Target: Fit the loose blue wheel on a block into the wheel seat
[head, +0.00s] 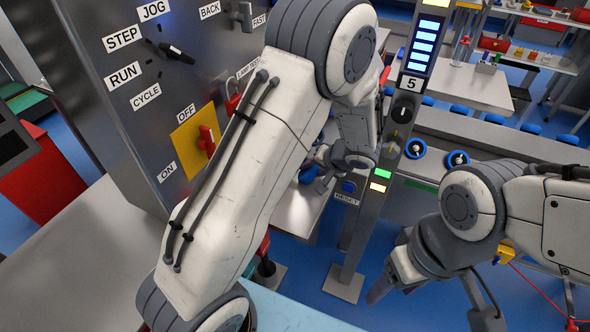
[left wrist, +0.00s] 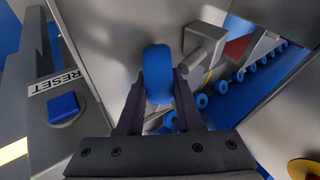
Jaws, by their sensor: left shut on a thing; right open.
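My left gripper (head: 318,165) is shut on a blue wheel (left wrist: 158,72), which sits upright between its two dark fingers in the left wrist view. In the head view this wheel (head: 308,174) is partly hidden by the gripper. A grey metal block-like part (left wrist: 207,42) stands just right of the wheel in the left wrist view; I cannot tell whether it is the wheel seat or whether the wheel touches it. My right gripper (head: 385,283) is open, low in front of the post and away from the wheel.
A grey post (head: 385,170) with a blue RESET button (head: 348,187) stands close right of my left gripper; the button also shows in the left wrist view (left wrist: 63,107). A control panel (head: 130,60) with switches is at left. Several blue wheels (left wrist: 202,101) line a track behind.

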